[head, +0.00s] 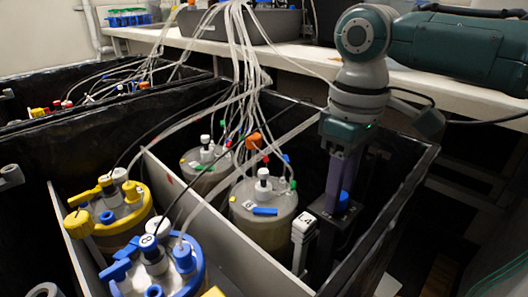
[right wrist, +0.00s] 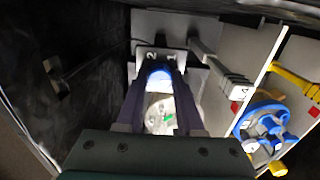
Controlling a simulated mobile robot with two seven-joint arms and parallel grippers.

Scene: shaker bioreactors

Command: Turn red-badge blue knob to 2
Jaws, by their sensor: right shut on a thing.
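The blue knob (head: 344,197) sits on a dark upright unit (head: 325,238) near the right wall of the bin. In the right wrist view the blue knob (right wrist: 160,76) shows between my finger tips, on a grey plate with the marks 2 and 1 beside it. My right gripper (head: 342,192) reaches down from above and is shut on the knob; its fingers also show in the right wrist view (right wrist: 160,68). Which mark the knob points to cannot be told. My left gripper is not in view.
Grey-lidded vessels (head: 264,212) with many tubes stand left of the knob. A yellow-ringed vessel (head: 112,208) and a blue-ringed vessel (head: 155,268) stand beyond a divider (head: 215,222). A white labelled block (head: 304,230) stands close to the knob's unit. The black bin wall (head: 385,225) is close on the right.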

